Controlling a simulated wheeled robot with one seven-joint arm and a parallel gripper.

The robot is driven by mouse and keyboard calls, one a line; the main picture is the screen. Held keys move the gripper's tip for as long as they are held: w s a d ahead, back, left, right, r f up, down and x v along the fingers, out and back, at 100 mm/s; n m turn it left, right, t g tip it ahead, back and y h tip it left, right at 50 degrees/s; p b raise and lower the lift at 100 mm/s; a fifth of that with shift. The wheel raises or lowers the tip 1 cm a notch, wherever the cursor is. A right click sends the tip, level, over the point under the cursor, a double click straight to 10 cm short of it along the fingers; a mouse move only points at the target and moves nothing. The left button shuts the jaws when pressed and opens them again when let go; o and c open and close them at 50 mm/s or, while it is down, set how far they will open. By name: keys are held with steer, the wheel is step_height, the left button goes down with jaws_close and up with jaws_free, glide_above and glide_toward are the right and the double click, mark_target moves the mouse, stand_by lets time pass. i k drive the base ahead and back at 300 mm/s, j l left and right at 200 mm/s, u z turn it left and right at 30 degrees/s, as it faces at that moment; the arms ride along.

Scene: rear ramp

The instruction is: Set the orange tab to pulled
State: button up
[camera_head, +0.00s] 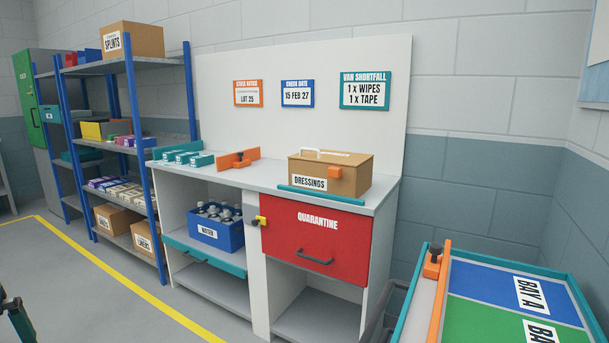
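Several orange pieces are in view, and I cannot tell for certain which is the tab. A small orange tab (335,172) sits on the front of the tan DRESSINGS box (355,180) on the counter. An orange upright plate (226,162) with a dark orange knob stands on the counter to its left.
The counter holds a red QUARANTINE drawer (315,240) with a yellow and dark latch (261,221) beside it. A blue WATER bin (216,230) sits below. Blue-framed shelves (155,215) stand at left. The BAY tray (500,268) is at lower right. Floor in front is clear.

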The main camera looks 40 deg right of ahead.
mark_target(335, 173)
steer(key=i+l, duration=0.25)
steer(key=i, duration=0.15)
steer(key=i+l+z, duration=0.1)
steer(key=i, duration=0.25)
steer(key=i+l, duration=0.35)
steer(key=i, duration=0.05)
